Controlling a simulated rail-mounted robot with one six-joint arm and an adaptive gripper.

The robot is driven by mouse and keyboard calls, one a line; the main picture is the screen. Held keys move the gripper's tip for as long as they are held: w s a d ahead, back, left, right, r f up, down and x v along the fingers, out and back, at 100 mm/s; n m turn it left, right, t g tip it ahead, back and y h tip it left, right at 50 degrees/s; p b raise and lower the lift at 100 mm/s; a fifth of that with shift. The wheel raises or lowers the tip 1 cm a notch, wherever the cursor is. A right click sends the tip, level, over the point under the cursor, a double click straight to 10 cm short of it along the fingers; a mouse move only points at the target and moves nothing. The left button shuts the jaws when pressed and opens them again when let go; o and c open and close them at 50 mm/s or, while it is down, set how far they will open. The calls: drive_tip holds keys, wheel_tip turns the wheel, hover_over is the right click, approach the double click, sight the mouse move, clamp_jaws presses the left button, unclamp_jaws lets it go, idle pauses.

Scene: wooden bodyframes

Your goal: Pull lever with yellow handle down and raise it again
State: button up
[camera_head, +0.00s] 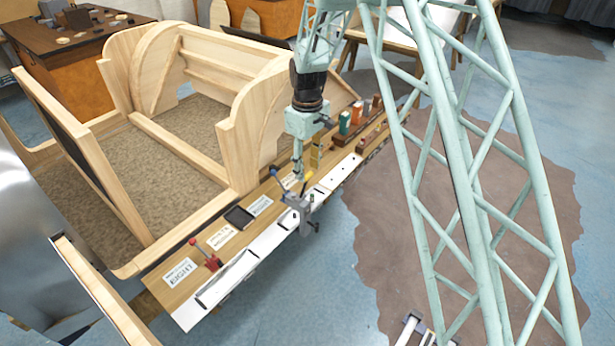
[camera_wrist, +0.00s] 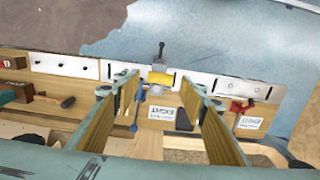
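The lever's yellow handle (camera_head: 308,176) shows in the head view just below my gripper (camera_head: 307,168), above a grey metal fitting (camera_head: 299,203) at the board's edge. In the wrist view the yellow handle (camera_wrist: 160,78) lies between the lines of my two fingers, a little beyond the tips. My gripper (camera_wrist: 158,97) is open, its fingers wide apart with nothing held. I cannot tell how far the handle is below the fingertips. The lever's shaft is mostly hidden.
A blue-knobbed lever (camera_head: 275,171) stands close beside the yellow handle. A red lever (camera_head: 207,253) is farther left on the board. Labels, a dark flat block (camera_head: 239,217) and several small coloured blocks line the board. The wooden bodyframe (camera_head: 262,125) rises behind.

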sight(308, 174)
drive_tip(key=shift+f, duration=2.2)
drive_tip(key=shift+c, duration=0.6)
drive_tip(key=c, duration=1.1)
